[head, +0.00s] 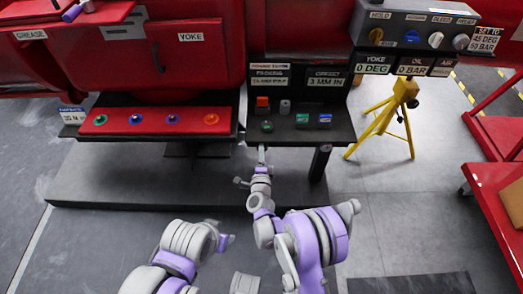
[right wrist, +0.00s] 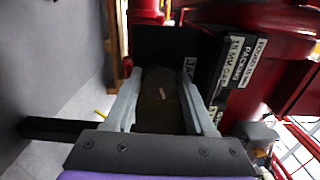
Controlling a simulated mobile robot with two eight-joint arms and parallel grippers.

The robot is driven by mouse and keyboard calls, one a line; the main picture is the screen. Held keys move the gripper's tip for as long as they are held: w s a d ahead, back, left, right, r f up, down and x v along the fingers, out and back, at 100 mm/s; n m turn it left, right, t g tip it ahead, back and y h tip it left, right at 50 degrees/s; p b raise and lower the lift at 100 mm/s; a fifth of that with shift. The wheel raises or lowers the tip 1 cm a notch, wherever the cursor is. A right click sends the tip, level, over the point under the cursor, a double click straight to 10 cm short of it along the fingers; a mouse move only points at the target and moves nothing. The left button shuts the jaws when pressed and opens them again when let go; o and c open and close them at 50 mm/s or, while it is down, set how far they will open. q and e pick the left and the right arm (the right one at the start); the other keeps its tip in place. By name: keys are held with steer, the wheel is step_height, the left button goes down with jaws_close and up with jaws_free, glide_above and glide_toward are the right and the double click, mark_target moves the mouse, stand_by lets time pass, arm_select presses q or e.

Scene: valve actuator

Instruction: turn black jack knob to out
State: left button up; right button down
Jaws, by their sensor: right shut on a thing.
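My right gripper (head: 262,150) reaches up to the front edge of the black shelf panel (head: 335,133) in the head view. In the right wrist view my right gripper (right wrist: 158,85) has its two grey fingers on either side of a dark knob (right wrist: 160,92) with a small pale mark on its face. It is shut on this knob. A partly covered white label starting with "JA" (right wrist: 188,66) is beside it. The knob cannot be made out in the head view. My left arm shows at the bottom of the head view, but its gripper is not visible.
A red panel (head: 100,122) with several coloured knobs is left of the black shelf. A grey control box (head: 400,40) with several knobs stands upper right, above a yellow tripod (head: 402,95). A red bench (head: 485,190) is at the right edge. The floor between is clear.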

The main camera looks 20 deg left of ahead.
steer(key=n, duration=1.2)
steer(key=shift+f+n, duration=0.2)
steer(key=shift+n, duration=0.2)
stand_by(0.3)
steer(key=shift+c, duration=1.2)
jaws_free()
steer(key=p+v, duration=0.1)
steer(key=v, duration=1)
steer(key=shift+w, duration=0.15)
